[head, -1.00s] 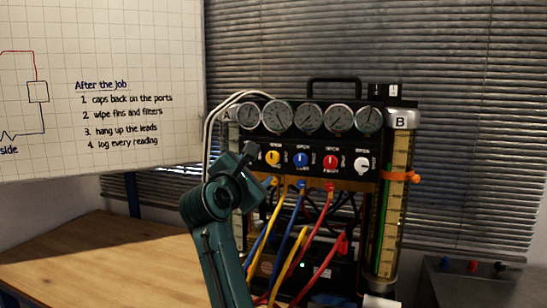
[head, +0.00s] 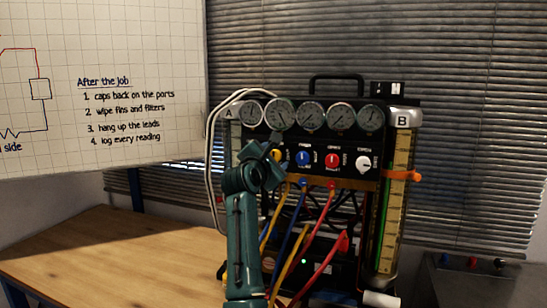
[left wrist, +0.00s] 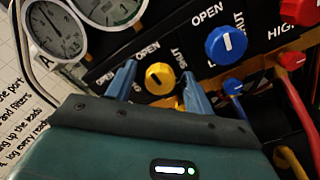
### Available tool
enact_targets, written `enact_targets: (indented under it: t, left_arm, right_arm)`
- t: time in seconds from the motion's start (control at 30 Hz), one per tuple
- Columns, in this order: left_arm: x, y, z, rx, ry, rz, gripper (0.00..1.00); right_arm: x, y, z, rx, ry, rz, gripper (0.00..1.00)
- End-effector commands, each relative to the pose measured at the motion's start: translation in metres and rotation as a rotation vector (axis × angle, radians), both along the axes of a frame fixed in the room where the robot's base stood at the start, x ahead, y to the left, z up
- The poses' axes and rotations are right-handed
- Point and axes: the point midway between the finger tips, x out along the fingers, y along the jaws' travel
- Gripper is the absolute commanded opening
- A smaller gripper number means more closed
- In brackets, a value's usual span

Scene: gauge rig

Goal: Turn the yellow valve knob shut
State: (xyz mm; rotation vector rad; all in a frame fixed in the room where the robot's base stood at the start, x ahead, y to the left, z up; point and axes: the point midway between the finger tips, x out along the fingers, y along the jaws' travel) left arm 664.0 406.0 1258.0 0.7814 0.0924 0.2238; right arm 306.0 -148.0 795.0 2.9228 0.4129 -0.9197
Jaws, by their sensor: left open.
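The yellow valve knob (left wrist: 160,79) is on the black panel in the left wrist view, with OPEN and SHUT lettering above it. Its pointer mark is too small to read surely. My left gripper (left wrist: 158,86) is open, with one blue fingertip on each side of the knob; I cannot tell whether they touch it. In the head view the yellow knob (head: 278,156) is partly hidden behind my left gripper (head: 273,150). My right gripper is not in view.
A blue knob (head: 302,158), a red knob (head: 331,160) and a white knob (head: 362,164) are right of the yellow one. Several gauges (head: 311,116) sit above. Coloured hoses (head: 318,225) hang below. The wooden table (head: 110,250) is clear at left.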

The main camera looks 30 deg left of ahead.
Motion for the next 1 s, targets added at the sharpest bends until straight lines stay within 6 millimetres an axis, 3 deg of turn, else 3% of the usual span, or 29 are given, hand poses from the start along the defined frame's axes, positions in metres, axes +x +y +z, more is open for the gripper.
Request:
enact_targets:
  t: [0.57,1.0]
  left_arm:
    - [-0.0004,0.0,-0.0001,0.0,0.0,0.0,0.08]
    - [-0.0003,0.0002,0.0013,0.099,0.026,0.001,0.08]
  right_arm:
    - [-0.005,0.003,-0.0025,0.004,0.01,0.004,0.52]
    - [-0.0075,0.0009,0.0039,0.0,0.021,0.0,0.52]
